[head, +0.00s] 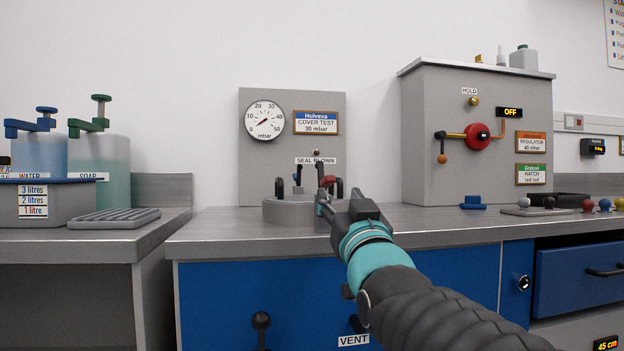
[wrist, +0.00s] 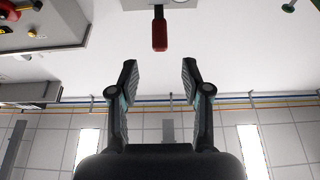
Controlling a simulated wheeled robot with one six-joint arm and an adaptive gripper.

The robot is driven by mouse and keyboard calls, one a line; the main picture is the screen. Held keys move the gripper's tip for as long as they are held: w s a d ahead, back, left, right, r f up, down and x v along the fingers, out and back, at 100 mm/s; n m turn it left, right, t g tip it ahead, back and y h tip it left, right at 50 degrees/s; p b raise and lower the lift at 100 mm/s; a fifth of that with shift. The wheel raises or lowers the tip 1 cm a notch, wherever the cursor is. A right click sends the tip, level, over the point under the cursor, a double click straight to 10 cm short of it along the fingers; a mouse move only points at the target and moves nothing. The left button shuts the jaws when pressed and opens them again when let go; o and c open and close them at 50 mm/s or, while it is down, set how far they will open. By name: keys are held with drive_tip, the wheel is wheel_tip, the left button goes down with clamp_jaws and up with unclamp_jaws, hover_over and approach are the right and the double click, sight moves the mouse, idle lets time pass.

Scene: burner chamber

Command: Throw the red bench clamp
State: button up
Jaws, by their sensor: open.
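The red bench clamp's handle (head: 328,181) stands by the grey round cover (head: 282,211) on the bench, partly hidden behind my gripper. In the wrist view the red handle (wrist: 159,34) hangs at the top centre, ahead of the gap between my fingers and roughly in line with it. My gripper (wrist: 158,75) is open and empty, with the handle beyond its fingertips. In the head view my gripper (head: 330,207) is at the right side of the cover. The clamp's lower part is hidden.
A panel with a pressure gauge (head: 265,121) stands behind the cover. A grey cabinet (head: 430,150) with a red valve (head: 477,137) is to the right. Water and soap bottles (head: 113,170) and a ribbed tray (head: 114,218) are at left.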

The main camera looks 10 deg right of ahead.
sight(331, 183)
drive_tip(key=x, duration=0.9)
drive_tip(key=shift+w+p, duration=0.2)
drive_tip(key=shift+p, duration=0.2)
clamp_jaws()
